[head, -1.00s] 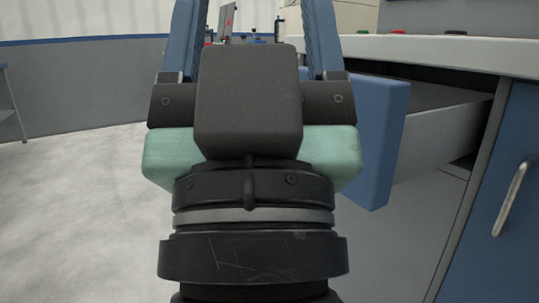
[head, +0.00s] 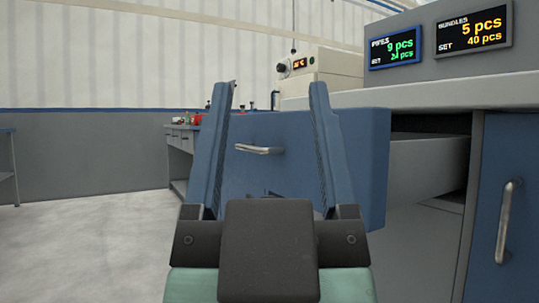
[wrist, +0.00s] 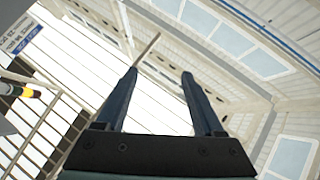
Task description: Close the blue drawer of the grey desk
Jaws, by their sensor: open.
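The blue drawer (head: 358,150) sticks well out of the grey desk (head: 435,225) in the head view, with its grey side wall showing between front and desk. Its metal handle (head: 259,149) shows between my fingers. My gripper (head: 270,95) is open and empty, its two blue fingers pointing up in front of the drawer front. Whether the right finger touches the drawer front I cannot tell. In the wrist view my gripper (wrist: 160,75) is open against the ceiling and windows, and the drawer is not in that view.
A blue cabinet door (head: 500,190) with a handle is at the right of the desk. Two display screens (head: 472,30) stand above the desktop. Another desk (head: 180,145) with small items stands further back. The floor at left (head: 90,240) is clear.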

